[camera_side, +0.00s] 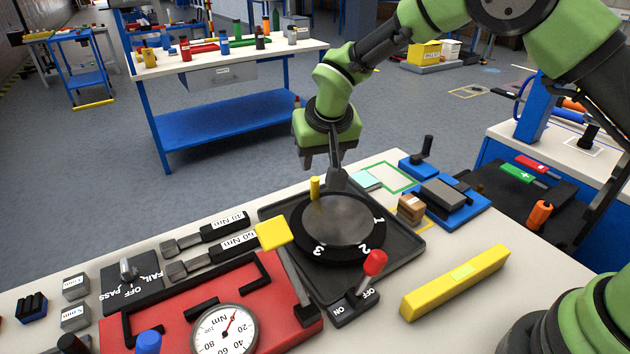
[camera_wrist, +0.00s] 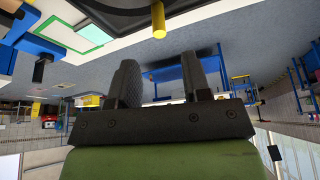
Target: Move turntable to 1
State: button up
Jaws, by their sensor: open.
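The turntable (camera_side: 338,220) is a grey disc in a black ring, set in a dark tray. White numbers 1, 2 and 3 show on the ring: 1 at right, 2 at lower right, 3 at the front. A yellow peg (camera_side: 315,187) stands upright at its far left rim. My gripper (camera_side: 336,178) hangs close to the far rim, just right of the peg in this view. In the wrist view the two fingers (camera_wrist: 162,75) are apart and empty. The peg (camera_wrist: 158,20) lies ahead of them, roughly in line with the gap; contact cannot be seen.
A red case with a dial gauge (camera_side: 224,330) and a yellow-ended lever (camera_side: 274,234) stands left. A red-knobbed switch (camera_side: 373,264) is in front. A yellow bar (camera_side: 456,281), wooden block (camera_side: 411,208) and blue vise (camera_side: 445,197) are right. Two wrenches (camera_side: 210,235) lie left.

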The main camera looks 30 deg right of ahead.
aim_at(316, 180)
jog(key=x, duration=0.8)
jog(key=shift+w+d+f, duration=0.1)
jog(key=shift+f, duration=0.25)
jog(key=shift+c, duration=0.2)
grip_shut()
